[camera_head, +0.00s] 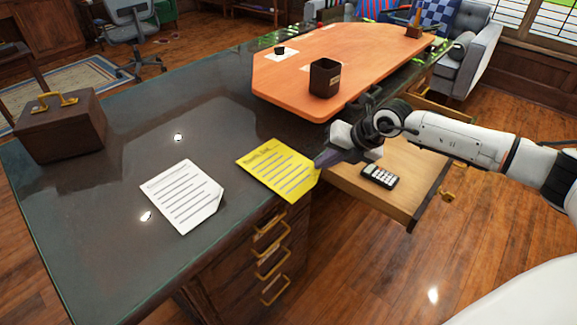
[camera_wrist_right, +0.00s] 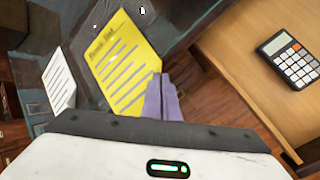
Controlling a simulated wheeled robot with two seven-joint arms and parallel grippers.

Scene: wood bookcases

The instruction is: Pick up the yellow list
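The yellow list (camera_head: 280,170) is a sheet with dark printed lines at the dark desk's front edge. Its right edge meets the fingertips of my right gripper (camera_head: 325,161). In the right wrist view the purple fingers (camera_wrist_right: 163,98) are close together and overlap the edge of the yellow list (camera_wrist_right: 122,65). They look shut on that edge, though the contact itself is partly hidden. The sheet looks nearly flat, and I cannot tell whether it is raised off the desk. My left gripper is not in view.
A white sheet (camera_head: 183,196) lies on the desk (camera_head: 95,235) left of the list. A brown box (camera_head: 62,125) stands at far left. A black cup (camera_head: 325,78) stands on the orange desktop panel (camera_head: 280,85). An open drawer (camera_head: 412,188) below my right arm holds a calculator (camera_head: 380,176).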

